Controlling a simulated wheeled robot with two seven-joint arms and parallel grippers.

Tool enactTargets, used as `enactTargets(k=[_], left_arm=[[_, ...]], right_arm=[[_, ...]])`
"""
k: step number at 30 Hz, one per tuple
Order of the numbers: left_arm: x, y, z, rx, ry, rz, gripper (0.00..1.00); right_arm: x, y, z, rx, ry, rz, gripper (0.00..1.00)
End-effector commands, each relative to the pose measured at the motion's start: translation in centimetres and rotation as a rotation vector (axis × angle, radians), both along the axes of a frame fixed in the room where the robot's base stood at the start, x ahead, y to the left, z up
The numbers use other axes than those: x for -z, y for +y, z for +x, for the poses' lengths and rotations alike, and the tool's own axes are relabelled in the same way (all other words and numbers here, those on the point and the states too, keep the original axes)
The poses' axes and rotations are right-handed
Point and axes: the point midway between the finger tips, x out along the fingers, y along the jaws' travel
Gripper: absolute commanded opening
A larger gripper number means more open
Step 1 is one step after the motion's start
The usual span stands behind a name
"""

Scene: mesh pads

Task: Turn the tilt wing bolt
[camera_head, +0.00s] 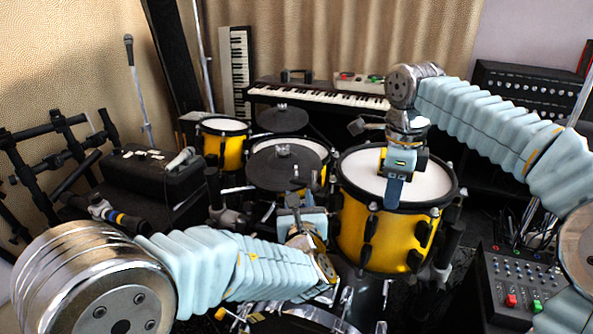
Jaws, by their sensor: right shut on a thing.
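My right gripper (396,190) points down in front of the white mesh head of the large yellow drum pad (380,240). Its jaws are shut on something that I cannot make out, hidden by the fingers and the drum. I cannot pick out the tilt wing bolt itself. My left gripper (293,204) is in front of the dark round pad (280,170), left of the large yellow drum. It is partly hidden by its own wrist, and I cannot tell whether its jaws are open.
A smaller yellow drum (221,145) and another dark pad (282,118) stand farther back. A keyboard (320,95) is behind them. A black case (155,180) with a microphone (180,159) is at the left, a mixer (515,280) at the right. The kit is crowded, with little free room.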

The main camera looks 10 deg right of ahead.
Motion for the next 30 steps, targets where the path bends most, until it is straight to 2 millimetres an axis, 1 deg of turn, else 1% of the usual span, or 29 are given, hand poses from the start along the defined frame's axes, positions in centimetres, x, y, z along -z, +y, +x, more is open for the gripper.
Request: enactTargets(k=[2, 5, 15, 18, 21, 24, 30], left_arm=[[-0.4, -0.2, 0.3, 0.005, -0.034, 0.019, 0.34], [-0.5, -0.5, 1.4, 0.006, -0.043, 0.024, 0.34], [-0.5, -1.3, 8.5, 0.005, -0.04, 0.021, 0.34], [-0.5, -1.5, 10.1, 0.005, -0.039, 0.02, 0.34], [-0.5, -1.7, 11.1, 0.006, -0.039, 0.021, 0.34], [-0.5, -1.7, 11.6, 0.006, -0.039, 0.021, 0.34], [-0.5, -1.8, 11.8, 0.007, -0.039, 0.02, 0.34]], right_arm=[[0.0, 0.0, 0.0, 0.001, 0.0, 0.0, 0.0], [0.0, 0.0, 0.0, 0.001, 0.0, 0.0, 0.0], [0.0, 0.0, 0.0, 0.001, 0.0, 0.0, 0.0], [0.0, 0.0, 0.0, 0.001, 0.0, 0.0, 0.0], [0.0, 0.0, 0.0, 0.002, 0.0, 0.0, 0.0], [0.0, 0.0, 0.0, 0.002, 0.0, 0.0, 0.0], [0.0, 0.0, 0.0, 0.002, 0.0, 0.0, 0.0]])
